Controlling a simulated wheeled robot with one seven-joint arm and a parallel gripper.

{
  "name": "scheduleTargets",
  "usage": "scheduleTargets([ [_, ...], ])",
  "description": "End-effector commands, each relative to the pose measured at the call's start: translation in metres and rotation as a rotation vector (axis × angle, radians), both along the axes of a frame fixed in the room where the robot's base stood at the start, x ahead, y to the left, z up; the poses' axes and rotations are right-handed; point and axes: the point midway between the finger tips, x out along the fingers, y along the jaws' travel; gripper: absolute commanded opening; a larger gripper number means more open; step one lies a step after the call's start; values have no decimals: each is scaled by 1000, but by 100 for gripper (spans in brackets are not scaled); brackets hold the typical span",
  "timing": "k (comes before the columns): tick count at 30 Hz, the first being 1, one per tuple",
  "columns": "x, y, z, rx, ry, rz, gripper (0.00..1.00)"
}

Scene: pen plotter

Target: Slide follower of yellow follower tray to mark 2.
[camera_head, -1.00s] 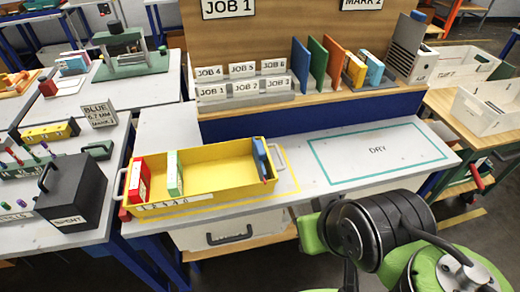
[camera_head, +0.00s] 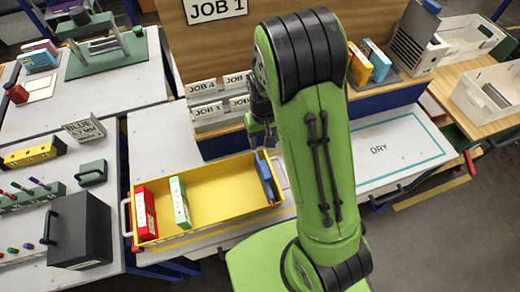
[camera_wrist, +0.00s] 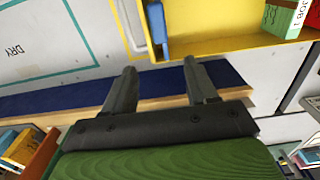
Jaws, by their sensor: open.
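The yellow follower tray (camera_head: 215,222) sits on the table at the left of centre. Its blue follower (camera_head: 265,178) stands upright near the tray's right end. A red box (camera_head: 145,212) and a green box (camera_head: 180,202) stand near the left end. In the wrist view the blue follower (camera_wrist: 156,28) is beyond my open fingers, with the tray's yellow wall (camera_wrist: 200,46) beside it. My gripper (camera_wrist: 157,75) is empty and apart from the follower. In the head view my gripper (camera_head: 262,135) is partly hidden behind my arm, above the tray's back right corner. The tray's marks are not readable.
The "DRY" outline (camera_head: 415,145) to the right is bare. A shelf with job cards (camera_head: 207,110) and upright books (camera_head: 372,65) rises behind the tray. A black case (camera_head: 78,230) and a green block (camera_head: 92,173) stand on the left table.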

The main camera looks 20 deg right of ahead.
Motion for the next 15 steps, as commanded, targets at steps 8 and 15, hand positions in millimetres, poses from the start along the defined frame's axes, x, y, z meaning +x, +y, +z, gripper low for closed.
scheduleTargets([
  [8, -3, 0, -67, -1, 9, -1, 57],
  [15, -3, -1, -125, -1, 7, -1, 57],
])
